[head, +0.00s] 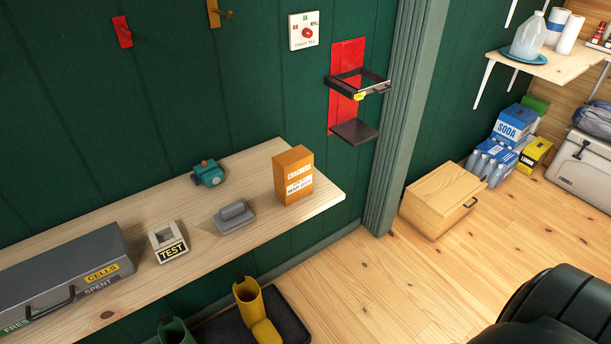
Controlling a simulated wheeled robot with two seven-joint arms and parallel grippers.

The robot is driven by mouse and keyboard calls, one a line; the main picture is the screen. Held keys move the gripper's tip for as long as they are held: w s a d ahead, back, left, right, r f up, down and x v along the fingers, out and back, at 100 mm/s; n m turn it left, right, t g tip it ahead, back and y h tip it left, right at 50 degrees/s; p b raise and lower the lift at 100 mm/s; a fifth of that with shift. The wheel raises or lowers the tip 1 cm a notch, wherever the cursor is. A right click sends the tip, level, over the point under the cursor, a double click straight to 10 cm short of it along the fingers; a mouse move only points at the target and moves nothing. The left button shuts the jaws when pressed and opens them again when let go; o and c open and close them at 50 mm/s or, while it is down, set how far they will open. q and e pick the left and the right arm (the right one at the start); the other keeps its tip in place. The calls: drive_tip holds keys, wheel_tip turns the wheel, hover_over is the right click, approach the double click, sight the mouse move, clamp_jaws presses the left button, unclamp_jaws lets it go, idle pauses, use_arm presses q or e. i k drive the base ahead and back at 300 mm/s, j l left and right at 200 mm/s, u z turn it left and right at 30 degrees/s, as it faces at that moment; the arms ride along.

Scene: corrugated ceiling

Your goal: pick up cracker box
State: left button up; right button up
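The cracker box (293,175) is an orange box with white lettering. It stands upright near the right end of a light wooden wall shelf (215,212). Neither of my grippers shows clearly in the head view. A dark rounded shape fills the lower right corner, and I cannot tell what it is. Nothing is seen touching the box.
On the shelf are a grey block (235,217), a teal object (209,173), a TEST holder (167,242) and a grey case (62,275). A red wall bracket (347,88) hangs right of the box. Boots (255,308) stand below. A wooden crate (436,203) sits on open floor.

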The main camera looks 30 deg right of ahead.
sight(293, 169)
drive_tip(key=z, duration=1.5)
drive_tip(key=i+l, duration=0.1)
drive_tip(key=l, duration=0.2)
drive_tip(key=i+l, duration=0.25)
drive_tip(key=l, duration=0.3)
